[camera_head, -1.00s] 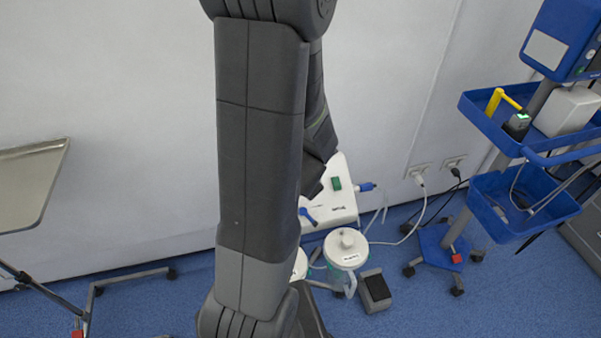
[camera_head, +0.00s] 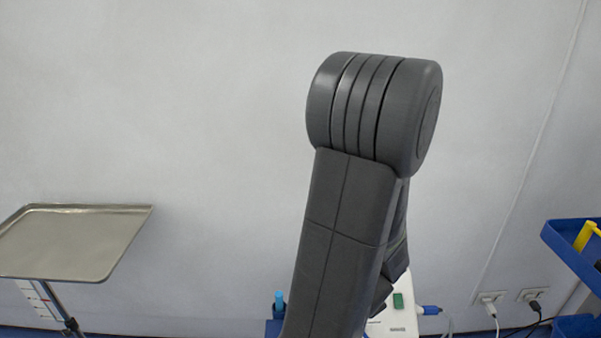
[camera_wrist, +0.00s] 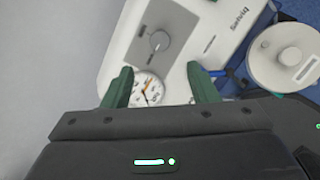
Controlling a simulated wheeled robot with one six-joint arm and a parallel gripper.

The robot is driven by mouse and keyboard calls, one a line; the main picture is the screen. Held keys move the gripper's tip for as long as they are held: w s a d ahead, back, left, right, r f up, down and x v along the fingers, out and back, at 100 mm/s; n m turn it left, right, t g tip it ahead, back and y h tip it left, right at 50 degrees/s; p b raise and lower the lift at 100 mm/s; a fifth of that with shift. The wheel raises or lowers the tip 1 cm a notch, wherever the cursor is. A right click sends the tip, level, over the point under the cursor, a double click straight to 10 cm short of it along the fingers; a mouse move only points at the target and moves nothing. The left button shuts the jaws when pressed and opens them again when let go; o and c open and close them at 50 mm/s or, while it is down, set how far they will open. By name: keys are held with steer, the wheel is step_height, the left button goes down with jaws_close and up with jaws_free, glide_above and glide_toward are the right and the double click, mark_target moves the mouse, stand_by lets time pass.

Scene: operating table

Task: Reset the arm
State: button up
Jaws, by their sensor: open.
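My arm stands in the middle of the head view, its dark elbow high against the wall and its links running down out of the frame. Beyond the fingers is a white suction unit (camera_wrist: 205,35) with a grey knob and a round gauge (camera_wrist: 147,90). The unit also shows in the head view (camera_head: 398,318), partly hidden behind my arm.
A metal tray (camera_head: 75,240) on a stand is at the left. A blue trolley bin (camera_head: 568,250) with a yellow item is at the right edge. A white-lidded canister (camera_wrist: 285,55) sits right of the unit. The pale wall behind is bare, with sockets (camera_head: 510,296) low down.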

steer(key=b+x, duration=0.4)
steer(key=x, duration=0.6)
steer(key=shift+w+f, duration=0.2)
steer(key=shift+f, duration=0.15)
steer(key=shift+r, duration=0.1)
